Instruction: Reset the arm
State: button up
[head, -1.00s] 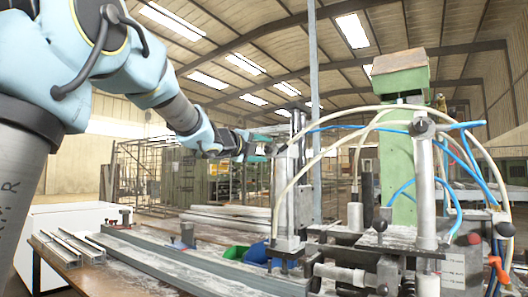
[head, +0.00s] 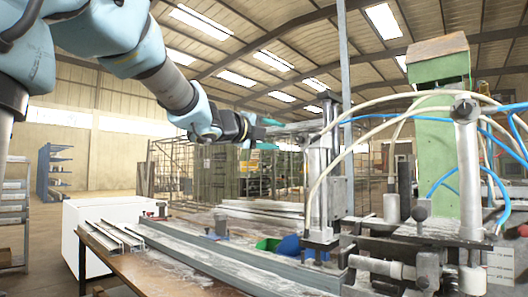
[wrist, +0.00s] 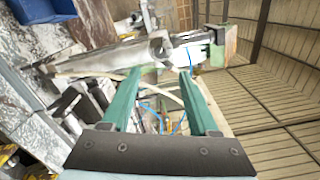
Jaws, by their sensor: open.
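My arm reaches in from the upper left in the head view, with my gripper (head: 290,128) at its end, pointing right and held above the bench. In the wrist view my gripper (wrist: 163,75) has two green fingers spread apart with nothing between them. Behind the gap is the clamp rig, with its metal parts and blue hoses. In the head view the fingertips are close to the upright clamp cylinder (head: 320,185); I cannot tell whether they touch it.
The bench (head: 150,272) carries long grey profiles (head: 225,262), a green bin (head: 268,244) and a blue bin (head: 290,247). A green column (head: 436,165) and looping hoses stand at the right. A blue rack (head: 50,170) is far left. Open air lies above the bench.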

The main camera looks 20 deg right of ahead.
jog(key=w+a+f+n+t+y+p, duration=0.1)
jog(key=w+a+f+n+y, duration=0.35)
jog(key=a+f+n, duration=0.4)
jog(key=w+a+f+n+t+y+p, duration=0.1)
jog(key=w+a+f+n+t+y, duration=0.1)
jog(key=w+a+f+n+y, duration=0.5)
jog(key=s+a+f+n+g+y+p, duration=0.1)
jog(key=s+a+f+n+g+y, duration=0.1)
jog(key=s+a+f+n, duration=0.5)
jog(key=s+a+f+n+g+y, duration=0.1)
jog(key=s+a+f+n+g, duration=0.1)
jog(key=a+f, duration=0.5)
jog(key=s+a+f+n+g, duration=0.2)
jog(key=s+f+n+g, duration=0.1)
jog(key=s+f, duration=0.3)
jog(key=s+a+f+n+g+y+p, duration=0.1)
jog(key=s+a+f+n+g, duration=0.1)
jog(key=s+f+n, duration=0.3)
jog(key=s+f+g, duration=0.1)
jog(key=s, duration=0.3)
jog(key=shift+s+a+f, duration=0.15)
jog(key=shift+s+a, duration=0.05)
jog(key=shift+s, duration=0.15)
jog(key=shift+c, duration=0.2)
